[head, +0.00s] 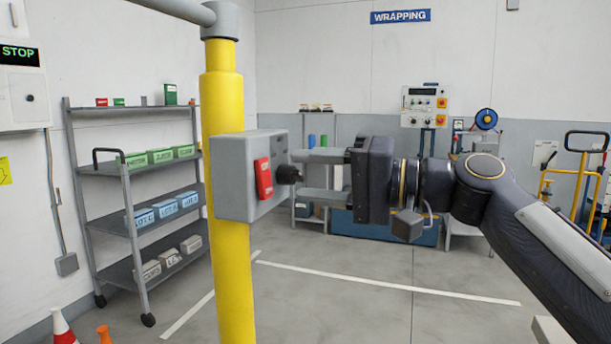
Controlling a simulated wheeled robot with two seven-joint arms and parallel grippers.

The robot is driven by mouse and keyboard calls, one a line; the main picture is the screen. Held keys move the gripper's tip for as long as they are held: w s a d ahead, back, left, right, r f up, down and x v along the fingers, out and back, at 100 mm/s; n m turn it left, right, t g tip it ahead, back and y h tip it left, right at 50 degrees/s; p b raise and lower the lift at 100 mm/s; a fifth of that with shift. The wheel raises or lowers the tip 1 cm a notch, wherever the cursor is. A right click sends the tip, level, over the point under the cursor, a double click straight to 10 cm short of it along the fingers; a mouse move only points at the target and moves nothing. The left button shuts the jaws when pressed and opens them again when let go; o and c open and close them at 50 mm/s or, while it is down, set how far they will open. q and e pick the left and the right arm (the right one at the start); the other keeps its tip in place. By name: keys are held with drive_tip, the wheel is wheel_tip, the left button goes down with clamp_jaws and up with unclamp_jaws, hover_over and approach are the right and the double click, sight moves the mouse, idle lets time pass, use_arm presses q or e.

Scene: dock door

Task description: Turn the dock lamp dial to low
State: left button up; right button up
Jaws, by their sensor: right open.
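A grey control box (234,180) is fixed to a yellow post. Its right-hand face carries a red switch (264,178) and a black dial (288,174) that sticks out to the right. My right gripper (303,175) comes in from the right, level with the dial. Its two grey fingers are apart, one above and one below the dial's height, with their tips close to it. I cannot tell whether the fingers touch the dial. The dial's pointer and any marks for its settings cannot be read from here. My left gripper is not in view.
The yellow post (225,278) stands in front, with a grey arm at its top. A shelf rack (137,225) with bins is on the left. A cone (62,328) is at the lower left. A wrapping station (424,106) is at the back. The middle floor is clear.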

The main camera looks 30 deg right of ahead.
drive_tip(key=v, duration=0.6)
drive_tip(key=shift+s, duration=0.2)
drive_tip(key=shift+d, duration=0.1)
drive_tip(key=s+a+f+n+g+h, duration=0.1)
drive_tip(key=s+a+f+g+h, duration=0.25)
drive_tip(key=f, duration=0.95)
drive_tip(key=s+a+f+n+g+h, duration=0.2)
drive_tip(key=s+a+f, duration=0.15)
drive_tip(key=f, duration=1.05)
drive_tip(key=s+a+f+n+g+h, duration=0.1)
drive_tip(key=s+a+f+g+h, duration=0.2)
drive_tip(key=f, duration=1)
wheel_tip(320, 180, up, 21)
drive_tip(key=p, duration=2.2)
drive_tip(key=shift+s+d+y, duration=0.3)
drive_tip(key=shift+s+y, duration=0.05)
drive_tip(key=shift+s, duration=0.1)
drive_tip(key=shift+f, duration=0.15)
